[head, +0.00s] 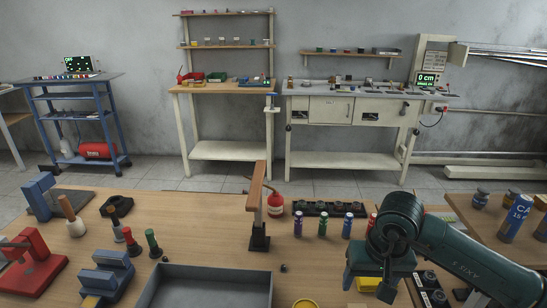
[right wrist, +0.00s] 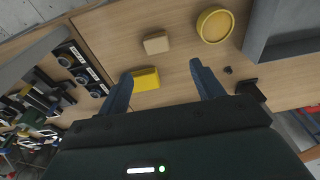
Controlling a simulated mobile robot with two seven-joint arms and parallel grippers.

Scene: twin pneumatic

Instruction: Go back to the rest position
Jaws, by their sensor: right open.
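My right gripper (head: 387,284) reaches in from the right in the head view, over the wooden workbench (head: 190,215). In the right wrist view its two fingers (right wrist: 163,88) are spread apart, with bare bench visible between them. A yellow block (right wrist: 146,79) shows beside the left-hand finger, which partly overlaps it. In the head view the yellow block (head: 366,284) is partly hidden by my gripper. A beige block (right wrist: 156,43) lies beyond the fingers, apart from them. My left gripper is not in view.
A grey tray (head: 205,270) and a round yellow dish (head: 305,304) are at the front. A post with a wooden bar (head: 257,195), a red bottle (head: 275,204) and several small cylinders (head: 323,223) stand mid-bench. A red vise (head: 30,265) and hand tools occupy the left.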

